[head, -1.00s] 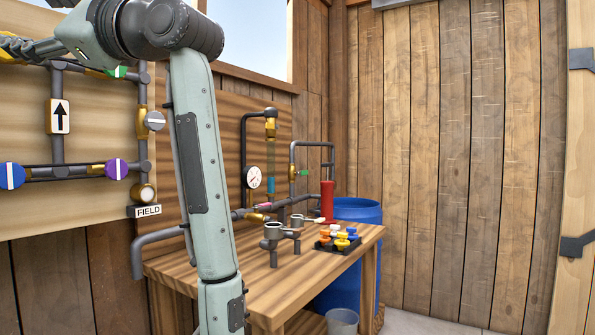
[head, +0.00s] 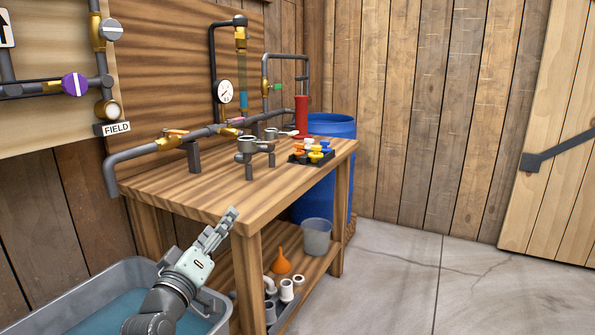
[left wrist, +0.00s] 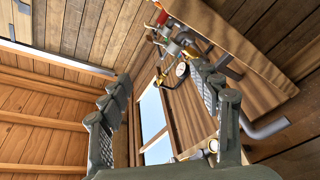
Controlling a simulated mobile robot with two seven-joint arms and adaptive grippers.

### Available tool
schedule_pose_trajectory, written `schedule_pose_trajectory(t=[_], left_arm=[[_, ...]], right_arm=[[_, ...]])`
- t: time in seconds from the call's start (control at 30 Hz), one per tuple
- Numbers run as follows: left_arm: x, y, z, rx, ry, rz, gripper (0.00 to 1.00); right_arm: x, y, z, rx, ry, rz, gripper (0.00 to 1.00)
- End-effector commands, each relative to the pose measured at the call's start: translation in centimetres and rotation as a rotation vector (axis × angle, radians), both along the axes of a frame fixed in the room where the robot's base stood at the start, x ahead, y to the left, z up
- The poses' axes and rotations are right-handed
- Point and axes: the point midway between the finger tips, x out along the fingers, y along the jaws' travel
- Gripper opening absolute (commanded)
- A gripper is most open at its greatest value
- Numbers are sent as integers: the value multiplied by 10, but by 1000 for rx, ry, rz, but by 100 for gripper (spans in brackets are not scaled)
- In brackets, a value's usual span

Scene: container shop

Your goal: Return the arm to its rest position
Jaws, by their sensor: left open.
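My left gripper (head: 222,228) is low in the head view, in front of the wooden table's near corner. It points up and to the right above the edge of a grey tub. In the left wrist view its two fingers (left wrist: 165,105) stand wide apart with nothing between them. That view looks up past the fingers at the wall, the window and the pipework. My right gripper is not in view.
The wooden table (head: 205,196) carries pipes, a gauge (head: 224,91) and a tray of coloured valves (head: 314,153). The grey tub (head: 88,288) holds water. A bucket (head: 317,238) and an orange funnel (head: 280,263) sit on the lower shelf. The floor at right is clear.

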Motion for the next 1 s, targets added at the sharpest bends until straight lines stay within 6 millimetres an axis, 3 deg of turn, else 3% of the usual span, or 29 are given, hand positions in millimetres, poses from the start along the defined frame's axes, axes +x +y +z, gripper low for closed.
schedule_pose_trajectory(t=[0.03,0.2,0.37,0.5,0.63,0.8,0.9,1.0], left_arm=[[-9,0,-40,77,89,-4,63],[-55,8,-161,330,376,-36,63],[-117,26,-256,542,627,-83,63],[-185,49,-324,712,843,-138,63],[-253,72,-371,857,1033,-198,63],[-320,97,-402,987,1210,-260,63],[-339,104,-408,1022,1258,-278,63],[-346,107,-410,1034,1276,-285,63]], right_arm=[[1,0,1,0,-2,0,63],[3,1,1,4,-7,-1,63],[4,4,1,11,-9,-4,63],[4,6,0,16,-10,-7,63],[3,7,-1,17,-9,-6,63],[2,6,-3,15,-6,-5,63],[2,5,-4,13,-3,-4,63],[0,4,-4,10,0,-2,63]])
